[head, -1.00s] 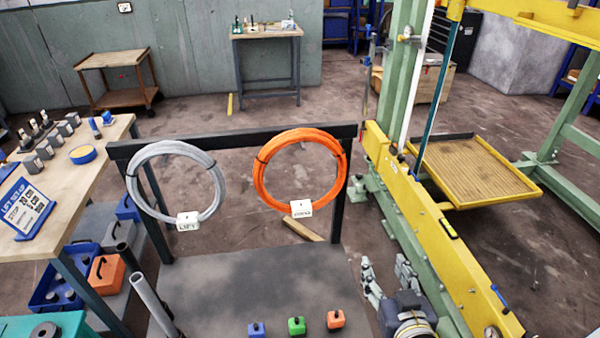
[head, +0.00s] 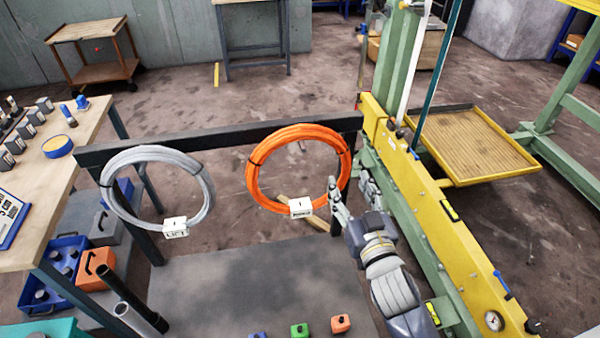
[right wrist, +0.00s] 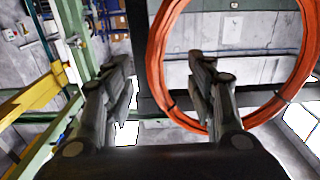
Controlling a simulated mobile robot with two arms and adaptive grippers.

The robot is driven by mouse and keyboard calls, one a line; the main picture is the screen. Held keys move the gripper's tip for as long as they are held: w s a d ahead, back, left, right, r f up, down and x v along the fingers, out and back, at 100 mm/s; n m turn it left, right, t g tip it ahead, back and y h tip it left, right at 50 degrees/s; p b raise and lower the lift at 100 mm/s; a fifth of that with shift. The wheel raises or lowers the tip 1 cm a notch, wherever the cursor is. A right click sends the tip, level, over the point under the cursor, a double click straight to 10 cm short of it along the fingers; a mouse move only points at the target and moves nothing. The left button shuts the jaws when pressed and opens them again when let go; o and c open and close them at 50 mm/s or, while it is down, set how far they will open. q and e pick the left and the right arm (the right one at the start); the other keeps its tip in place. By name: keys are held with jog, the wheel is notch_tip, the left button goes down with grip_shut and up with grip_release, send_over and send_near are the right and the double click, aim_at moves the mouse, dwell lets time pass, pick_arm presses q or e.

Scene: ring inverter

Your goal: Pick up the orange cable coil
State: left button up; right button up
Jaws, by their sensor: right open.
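The orange cable coil (head: 257,183) hangs on the dark rack bar (head: 228,141), with a small white tag (head: 301,207) at its lower edge. My right gripper (head: 352,192) is open and just right of the coil's lower right side. In the right wrist view the orange coil (right wrist: 158,62) stands beyond the fingers. The open fingers (right wrist: 160,75) are spread on either side of its left rim in that picture, with nothing visibly held. A grey cable coil (head: 107,197) with a white tag hangs left of the orange one. My left gripper is not in view.
A yellow and green frame (head: 425,215) stands close to the right of my right arm. A grey surface (head: 215,285) below the coils carries small blue, green and orange blocks. A wooden workbench (head: 85,125) is on the left.

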aim_at(345, 176)
jog(key=shift+w+a, duration=0.1)
jog(key=shift+w, duration=0.2)
jog(key=shift+w+p, duration=0.35)
jog(key=shift+w, duration=0.05)
jog(key=w, duration=0.1)
jog(key=w+p, duration=0.1)
jog(key=w, duration=0.1)
jog(key=shift+w+a, duration=0.1)
jog(key=shift+a, duration=0.2)
jog(key=shift+w+a+f, duration=0.15)
jog(key=shift+w, duration=0.35)
jog(key=shift+c, duration=1.3)
grip_shut()
jog(key=shift+r, duration=0.25)
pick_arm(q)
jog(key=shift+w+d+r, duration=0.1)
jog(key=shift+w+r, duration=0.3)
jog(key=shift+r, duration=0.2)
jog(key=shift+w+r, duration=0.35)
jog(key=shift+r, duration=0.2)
pick_arm(e)
jog(key=shift+f, duration=0.1)
